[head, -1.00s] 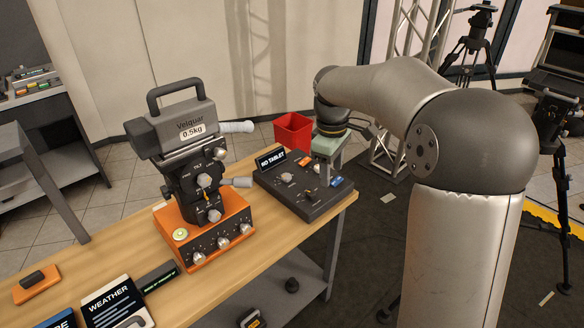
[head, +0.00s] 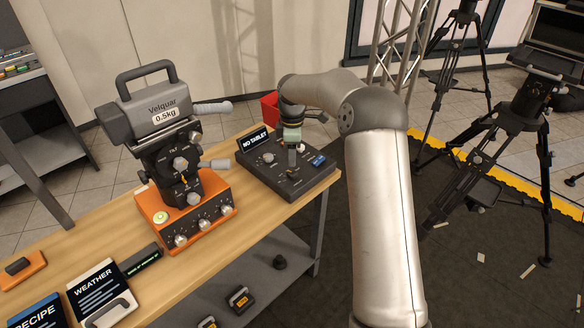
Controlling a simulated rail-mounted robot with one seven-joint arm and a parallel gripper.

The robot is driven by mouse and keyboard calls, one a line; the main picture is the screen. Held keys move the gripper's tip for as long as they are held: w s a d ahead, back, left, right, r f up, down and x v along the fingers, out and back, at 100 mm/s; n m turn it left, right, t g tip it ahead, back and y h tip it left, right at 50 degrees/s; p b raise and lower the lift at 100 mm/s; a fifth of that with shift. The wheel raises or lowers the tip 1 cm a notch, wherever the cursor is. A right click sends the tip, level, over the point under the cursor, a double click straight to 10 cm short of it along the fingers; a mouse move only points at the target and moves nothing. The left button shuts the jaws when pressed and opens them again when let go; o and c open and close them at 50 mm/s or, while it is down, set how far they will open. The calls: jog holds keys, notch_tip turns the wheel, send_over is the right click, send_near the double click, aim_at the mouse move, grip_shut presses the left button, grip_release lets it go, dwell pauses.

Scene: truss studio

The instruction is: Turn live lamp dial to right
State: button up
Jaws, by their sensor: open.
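A dark grey control panel (head: 265,177) lies at the right end of the wooden table, with a "NO TABLET" sign (head: 254,139) at its back. It has a round silver dial (head: 268,157) at its left, a pale round knob (head: 301,148), a small dark lever near its front, and a blue part (head: 318,160) at its right. I cannot read which is the live lamp dial. My gripper (head: 292,163) points down over the middle of the panel, open and empty. It hides part of the panel, and whether it touches a control is unclear.
An orange box (head: 185,224) with several dials carries a grey camera head (head: 165,112) left of the panel. Its handles reach towards the panel. A red bin (head: 269,104) stands behind. Cards (head: 97,285) lie at the front left. Tripods (head: 500,130) stand at right.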

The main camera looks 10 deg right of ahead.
aim_at(292, 173)
notch_tip(292, 173, down, 7)
jog(key=shift+f+p, duration=0.1)
jog(key=shift+p, duration=0.35)
jog(key=c, duration=1)
